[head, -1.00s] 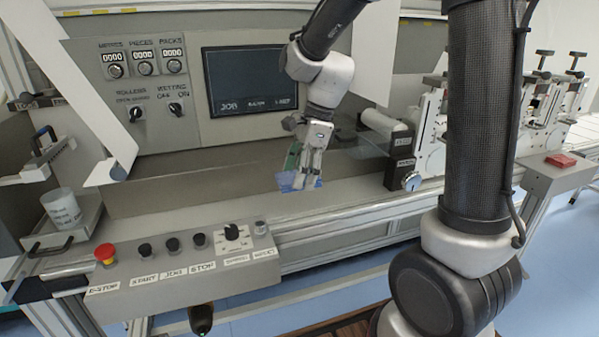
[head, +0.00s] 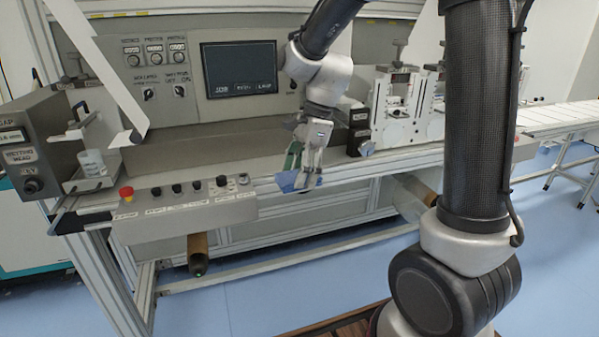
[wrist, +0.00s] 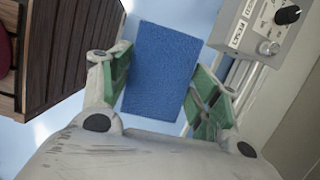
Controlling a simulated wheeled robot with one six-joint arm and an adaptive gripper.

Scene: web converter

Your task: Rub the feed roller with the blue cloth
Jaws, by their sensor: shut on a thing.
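My gripper (head: 303,171) hangs in front of the machine, right of the button panel, with its fingers pointing down. It is shut on the blue cloth (head: 288,183), which sticks out below the fingertips. In the wrist view the blue cloth (wrist: 162,68) is a flat rectangle between the green-padded fingers of my gripper (wrist: 160,95). The cloth appears clear of the machine's surfaces. I cannot tell for sure which part is the feed roller.
The button panel (head: 185,213) with a red stop button (head: 126,193) juts out at the front left. A slatted wooden surface (wrist: 70,50) lies near my base. Blue floor is open in front.

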